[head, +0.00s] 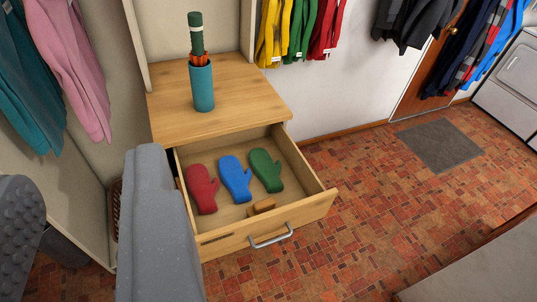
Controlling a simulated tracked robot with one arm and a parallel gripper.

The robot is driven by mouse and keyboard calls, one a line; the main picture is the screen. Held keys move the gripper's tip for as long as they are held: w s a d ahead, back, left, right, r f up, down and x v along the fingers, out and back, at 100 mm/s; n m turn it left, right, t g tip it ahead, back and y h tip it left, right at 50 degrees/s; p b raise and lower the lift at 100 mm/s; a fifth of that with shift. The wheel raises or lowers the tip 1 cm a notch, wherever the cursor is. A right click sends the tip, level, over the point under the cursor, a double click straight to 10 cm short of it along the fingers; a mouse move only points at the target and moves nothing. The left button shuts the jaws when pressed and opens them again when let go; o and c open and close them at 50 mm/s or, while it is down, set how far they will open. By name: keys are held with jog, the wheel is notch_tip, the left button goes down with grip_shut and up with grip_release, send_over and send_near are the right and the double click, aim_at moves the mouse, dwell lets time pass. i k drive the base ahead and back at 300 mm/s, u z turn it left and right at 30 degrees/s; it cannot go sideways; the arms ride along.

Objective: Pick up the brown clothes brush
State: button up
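A small brown block-shaped thing, which looks like the brown clothes brush (262,206), lies in the open drawer (320,207) against the inside of its front panel. The panel hides its lower part, and I cannot make out bristles. My gripper (85,185) is at the left, with its two grey fingers wide apart. One finger has a studded pad at the left edge; the other stands in front of the drawer's left side. Nothing shows between them. The gripper is left of the brush and apart from it.
Red (201,189), blue (235,179) and green (266,170) mittens lie behind the brush. The drawer has a metal handle (270,237). A teal holder with an umbrella (202,88) stands on the cabinet top. Clothes hang at the left and back.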

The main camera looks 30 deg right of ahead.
aim_at(271, 203)
jog(key=z, duration=0.3)
jog(key=k, duration=1)
jog(key=z, duration=1.1)
jog(key=i, duration=1.3)
jog(key=u, duration=0.9)
jog(key=i, duration=0.7)
jog(key=u, duration=0.55)
